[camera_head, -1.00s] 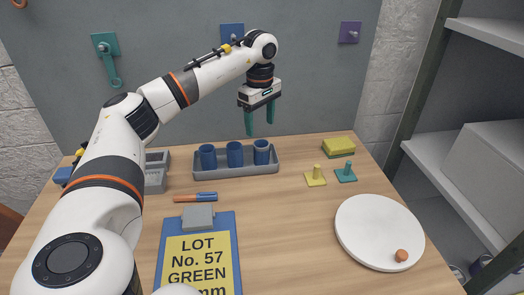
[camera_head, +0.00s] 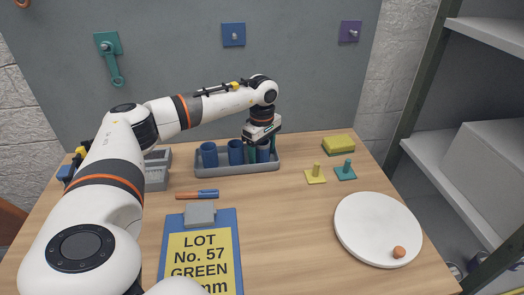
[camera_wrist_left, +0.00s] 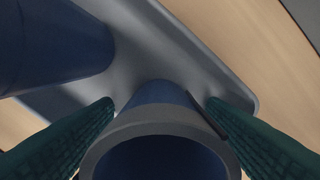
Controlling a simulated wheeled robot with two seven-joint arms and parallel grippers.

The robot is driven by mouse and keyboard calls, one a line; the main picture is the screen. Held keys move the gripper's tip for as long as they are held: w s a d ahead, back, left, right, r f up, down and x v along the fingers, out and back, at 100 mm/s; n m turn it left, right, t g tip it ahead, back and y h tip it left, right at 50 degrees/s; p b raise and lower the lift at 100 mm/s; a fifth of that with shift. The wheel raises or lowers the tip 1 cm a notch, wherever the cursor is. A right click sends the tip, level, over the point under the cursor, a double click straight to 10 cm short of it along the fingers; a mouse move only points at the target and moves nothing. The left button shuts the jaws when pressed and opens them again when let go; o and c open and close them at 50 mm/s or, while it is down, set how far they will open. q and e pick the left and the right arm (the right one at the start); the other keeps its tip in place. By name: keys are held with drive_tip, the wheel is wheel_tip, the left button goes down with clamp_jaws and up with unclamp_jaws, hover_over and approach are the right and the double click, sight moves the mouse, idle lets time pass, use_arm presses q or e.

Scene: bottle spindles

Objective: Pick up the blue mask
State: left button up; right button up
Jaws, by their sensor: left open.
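I see no mask; three blue cups stand upright in a grey tray (camera_head: 225,173). They are the left cup (camera_head: 209,156), the middle cup (camera_head: 236,154) and the right cup (camera_head: 264,154). My left gripper (camera_head: 262,155) is lowered at the right cup, its green fingers on either side of it. In the left wrist view the open fingers (camera_wrist_left: 160,104) flank the right cup (camera_wrist_left: 158,118), whose grey rim faces the camera. Whether the fingers touch it I cannot tell. A neighbouring blue cup (camera_wrist_left: 55,45) is close by. My right gripper is not in view.
A clipboard (camera_head: 228,228) and a marker (camera_head: 197,194) lie in front of the tray. Yellow (camera_head: 315,176) and teal (camera_head: 346,172) pegged bases, a sponge (camera_head: 338,144) and a white round plate (camera_head: 365,235) with an orange ball (camera_head: 399,252) are to the right. A grey container (camera_head: 156,170) stands left.

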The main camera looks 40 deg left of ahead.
use_arm(q)
drive_tip(key=shift+c, duration=0.3)
drive_tip(key=c, duration=1)
